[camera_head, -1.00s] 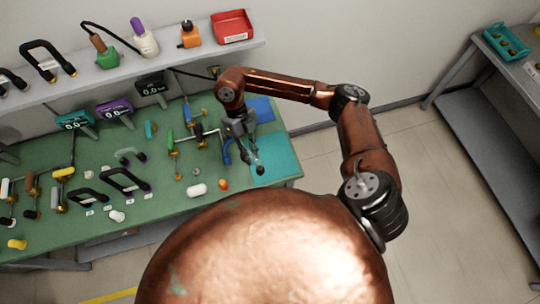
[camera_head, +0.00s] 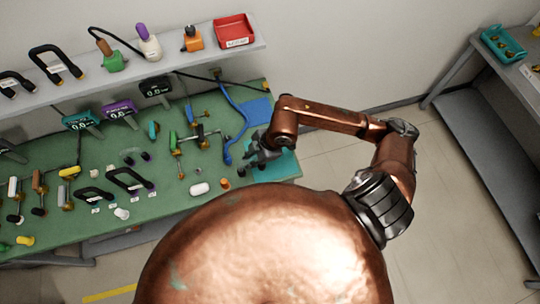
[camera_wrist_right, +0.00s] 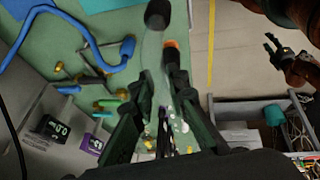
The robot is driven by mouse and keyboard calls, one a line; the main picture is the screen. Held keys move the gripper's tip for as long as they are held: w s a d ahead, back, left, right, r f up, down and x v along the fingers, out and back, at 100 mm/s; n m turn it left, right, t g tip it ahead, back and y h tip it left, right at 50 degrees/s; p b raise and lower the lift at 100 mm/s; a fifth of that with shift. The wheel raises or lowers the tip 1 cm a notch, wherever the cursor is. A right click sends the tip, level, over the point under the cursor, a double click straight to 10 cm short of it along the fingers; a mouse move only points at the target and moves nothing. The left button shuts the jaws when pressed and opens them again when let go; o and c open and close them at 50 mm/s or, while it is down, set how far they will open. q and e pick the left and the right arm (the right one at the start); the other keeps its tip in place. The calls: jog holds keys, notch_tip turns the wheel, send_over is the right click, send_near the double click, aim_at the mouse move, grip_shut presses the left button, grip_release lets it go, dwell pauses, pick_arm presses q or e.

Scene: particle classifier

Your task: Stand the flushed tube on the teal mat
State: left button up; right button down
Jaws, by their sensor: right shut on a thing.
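My right gripper (camera_head: 257,153) is over the left part of the teal mat (camera_head: 272,174) at the bench's right end. In the wrist view its dark fingers (camera_wrist_right: 163,100) are shut on a clear tube (camera_wrist_right: 152,50) with a dark end (camera_wrist_right: 157,14). The tube sticks out beyond the fingertips, and its held part is hidden. In the head view the gripper mostly hides the tube. My left gripper (camera_wrist_right: 272,48) shows small at the right of the wrist view; its jaws are too small to judge.
A blue hose (camera_head: 235,122) curves left of the mat, beside a blue pad (camera_head: 257,109). An orange-topped piece (camera_head: 225,183) and a white capsule (camera_head: 199,189) lie left of the mat. Valves and handles crowd the bench farther left. A shelf (camera_head: 130,72) runs behind.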

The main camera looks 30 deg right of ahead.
jog(key=w+d+f+p, duration=0.1)
jog(key=w+d+f, duration=0.2)
jog(key=d+f, duration=0.3)
jog(key=w+d+f+p, duration=0.2)
jog(key=w+d+f, duration=0.1)
jog(key=d+f, duration=0.3)
jog(key=shift+w+d+f, duration=0.15)
jog(key=shift+w+f, duration=0.15)
jog(key=shift+f, duration=0.2)
jog(key=c, duration=1.9)
grip_release()
jog(key=v, duration=1.2)
jog(key=shift+s+b, duration=0.15)
jog(key=shift+b, duration=0.2)
